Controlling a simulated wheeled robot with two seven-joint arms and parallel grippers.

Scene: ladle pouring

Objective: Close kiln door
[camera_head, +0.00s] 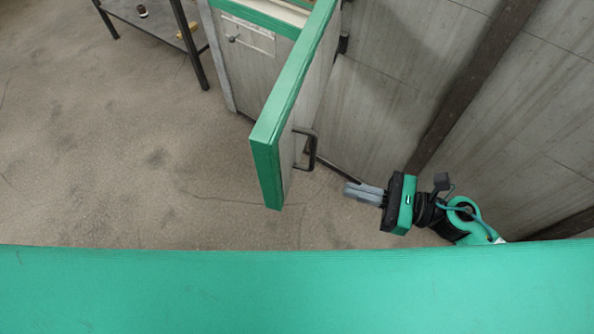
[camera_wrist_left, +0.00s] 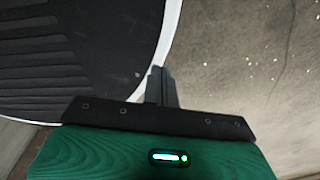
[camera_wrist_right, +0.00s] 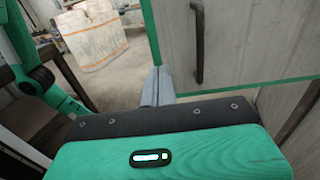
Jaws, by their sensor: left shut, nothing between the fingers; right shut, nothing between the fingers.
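The kiln door (camera_head: 292,105) has green edges and stands swung wide open from the kiln (camera_head: 247,65). A dark handle (camera_head: 309,149) sits on the door's right-hand face near its free end. My right gripper (camera_head: 348,190) is shut and empty, a little to the right of the handle and apart from it. In the right wrist view, the gripper (camera_wrist_right: 158,72) points toward the door (camera_wrist_right: 235,45), with the handle (camera_wrist_right: 198,42) right of the fingertips. My left gripper (camera_wrist_left: 158,72) is shut and empty in its wrist view, and it is outside the head view.
A grey wall (camera_head: 400,70) with a dark beam (camera_head: 475,80) runs along the right, close to my right arm. A dark metal table (camera_head: 150,15) stands at the upper left. The floor (camera_head: 120,150) left of the door is clear. Large pale sacks (camera_wrist_right: 92,32) show in the right wrist view.

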